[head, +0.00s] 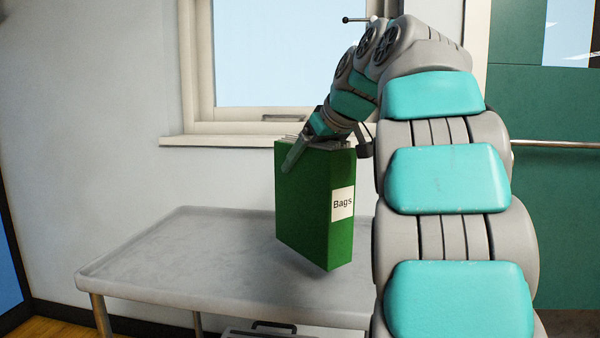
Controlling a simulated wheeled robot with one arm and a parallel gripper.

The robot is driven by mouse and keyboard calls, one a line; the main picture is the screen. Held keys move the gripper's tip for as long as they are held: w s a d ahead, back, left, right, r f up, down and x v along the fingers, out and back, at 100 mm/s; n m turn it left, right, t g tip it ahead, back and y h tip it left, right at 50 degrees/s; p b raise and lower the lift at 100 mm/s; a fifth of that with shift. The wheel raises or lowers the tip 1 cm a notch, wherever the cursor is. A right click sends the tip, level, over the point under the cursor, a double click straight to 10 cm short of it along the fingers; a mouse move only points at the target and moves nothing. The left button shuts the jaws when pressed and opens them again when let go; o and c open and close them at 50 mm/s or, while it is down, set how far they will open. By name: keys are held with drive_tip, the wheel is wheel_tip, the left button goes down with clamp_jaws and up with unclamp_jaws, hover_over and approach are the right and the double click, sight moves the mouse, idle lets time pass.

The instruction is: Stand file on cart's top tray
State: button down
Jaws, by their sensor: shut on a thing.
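A green file (303,205) with a white label reading "Bags" is upright in the head view, with paper edges showing at its top. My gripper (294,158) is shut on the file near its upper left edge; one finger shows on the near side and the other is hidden. The file appears held above the grey top tray (175,255) of the cart, over its right part. A gap between the file's bottom and the tray is hard to judge. The tray's right end is hidden behind my arm.
The visible left and middle of the tray are bare, with a low raised rim. A window (265,60) with a sill (200,140) is in the wall behind. A dark handle (273,325) shows below the tray. A green door (545,200) stands at the right.

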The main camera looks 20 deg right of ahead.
sight(328, 144)
drive_tip(key=w+d+f, duration=0.1)
drive_tip(key=w+f, duration=0.3)
drive_tip(key=w, duration=0.1)
drive_tip(key=shift+d+p, duration=0.3)
drive_tip(key=shift+p, duration=0.1)
idle(0.4)
drive_tip(key=shift+w+f, duration=0.1)
unclamp_jaws()
drive_tip(key=v, duration=1.2)
